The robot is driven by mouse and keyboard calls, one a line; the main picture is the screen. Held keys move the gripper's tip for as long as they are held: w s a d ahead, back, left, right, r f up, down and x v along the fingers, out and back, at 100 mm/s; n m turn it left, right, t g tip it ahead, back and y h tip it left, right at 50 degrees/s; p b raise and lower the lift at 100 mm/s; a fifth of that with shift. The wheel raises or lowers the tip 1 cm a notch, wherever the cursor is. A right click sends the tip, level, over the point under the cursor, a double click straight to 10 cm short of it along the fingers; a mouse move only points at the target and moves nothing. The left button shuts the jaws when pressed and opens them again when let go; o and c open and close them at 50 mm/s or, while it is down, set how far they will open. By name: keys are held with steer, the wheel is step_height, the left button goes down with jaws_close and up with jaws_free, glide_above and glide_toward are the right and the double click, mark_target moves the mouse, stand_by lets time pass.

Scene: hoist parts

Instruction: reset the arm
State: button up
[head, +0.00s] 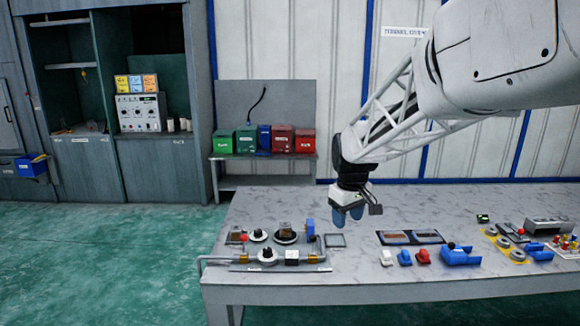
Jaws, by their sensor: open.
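My gripper (347,215) hangs from the end of my white arm above the workbench (330,286), with its blue fingertips pointing down. It is open, and I see nothing held in it.
Left on the bench is a pipe assembly (268,254) with knobs and a blue block (310,228). Right of my gripper lie a dark two-part tray (410,237), small white, blue and red blocks, a blue part (459,256) and grey rings. Coloured bins (264,139) stand behind.

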steer(key=s+d+m, duration=0.2)
steer(key=s+m, duration=0.1)
steer(key=s, duration=1.4)
steer(key=s+d+f+m+t, duration=0.1)
steer(key=s+m, duration=0.2)
steer(key=s, duration=1.5)
steer(key=shift+s+d+f+m, duration=0.2)
steer(key=shift+s+d+m, duration=0.1)
steer(key=shift+d, duration=0.1)
steer(key=shift+o, duration=0.2)
steer(key=shift+w, duration=0.1)
